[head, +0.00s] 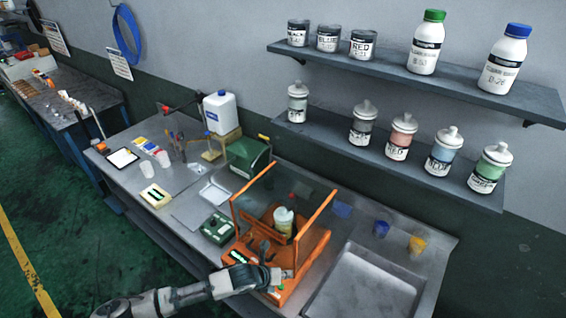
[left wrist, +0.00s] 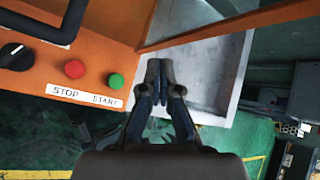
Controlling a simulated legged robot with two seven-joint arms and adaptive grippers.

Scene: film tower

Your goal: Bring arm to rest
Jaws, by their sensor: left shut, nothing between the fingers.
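My left arm comes in along the bottom of the head view. Its gripper (head: 278,276) is at the front of the orange machine (head: 318,243), near its lower right front corner. In the left wrist view the left gripper (left wrist: 160,66) points forward with its fingers together and nothing between them. The green START button (left wrist: 115,81) and the red STOP button (left wrist: 74,69) are to the left of the fingers, on the orange front panel. I cannot tell whether the gripper touches the machine. A pale container (head: 284,220) stands inside the machine. My right gripper is not in view.
A green device (head: 217,229) stands left. Shelves (head: 400,165) with bottles hang on the wall. Green floor lies open in front of the bench.

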